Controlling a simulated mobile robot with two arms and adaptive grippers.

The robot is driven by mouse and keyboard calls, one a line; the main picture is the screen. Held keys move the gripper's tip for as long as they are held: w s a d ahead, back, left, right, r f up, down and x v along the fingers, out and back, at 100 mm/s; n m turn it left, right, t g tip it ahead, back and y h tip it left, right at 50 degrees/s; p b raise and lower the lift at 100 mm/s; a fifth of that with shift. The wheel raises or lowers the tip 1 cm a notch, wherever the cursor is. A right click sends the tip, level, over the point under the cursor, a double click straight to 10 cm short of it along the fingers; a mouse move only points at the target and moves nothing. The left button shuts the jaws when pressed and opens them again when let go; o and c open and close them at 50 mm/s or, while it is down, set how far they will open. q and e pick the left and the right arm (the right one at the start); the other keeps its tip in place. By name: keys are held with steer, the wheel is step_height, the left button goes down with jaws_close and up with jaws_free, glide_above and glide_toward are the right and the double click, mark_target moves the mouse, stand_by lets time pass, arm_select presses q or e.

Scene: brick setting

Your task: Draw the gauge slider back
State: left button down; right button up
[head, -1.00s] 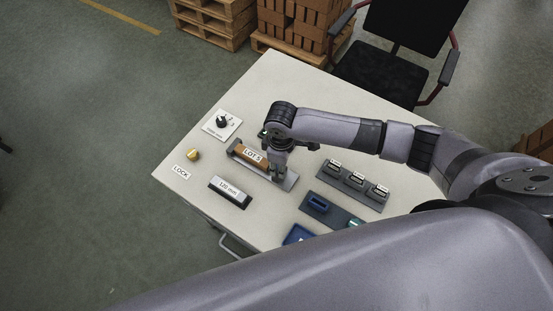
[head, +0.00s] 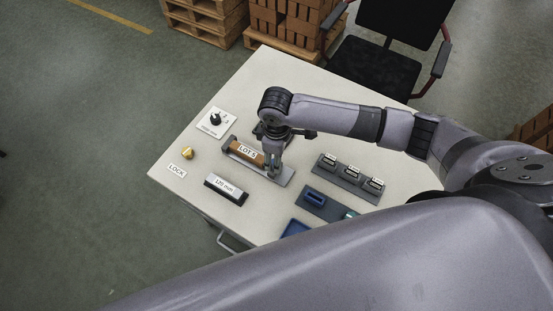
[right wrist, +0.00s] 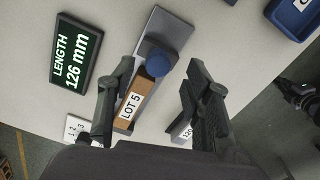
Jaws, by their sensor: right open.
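The gauge (head: 285,178) is a grey rail on the table with an orange-brown brick (head: 235,146) labelled LOT 5 lying along it. In the right wrist view, the slider's round blue knob (right wrist: 160,62) sits on the rail at the brick's end. My right gripper (head: 271,174) is over the rail, pointing down. In the wrist view its open fingers (right wrist: 159,68) stand on either side of the knob, with gaps showing. A dark display (right wrist: 76,50) reads LENGTH 126 mm; my arm hides it in the head view. My left gripper is out of view.
A 120 mm block (head: 226,190), a brass LOCK knob (head: 187,153) and a dial plate (head: 216,122) stand near the gauge. A dark rack (head: 348,180) of labelled pieces and a tray with blue parts (head: 315,197) lie to the right. A chair (head: 375,70) stands behind the table.

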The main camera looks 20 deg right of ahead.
step_height(320, 180, up, 9)
steer(key=shift+f, duration=0.15)
stand_by(0.6)
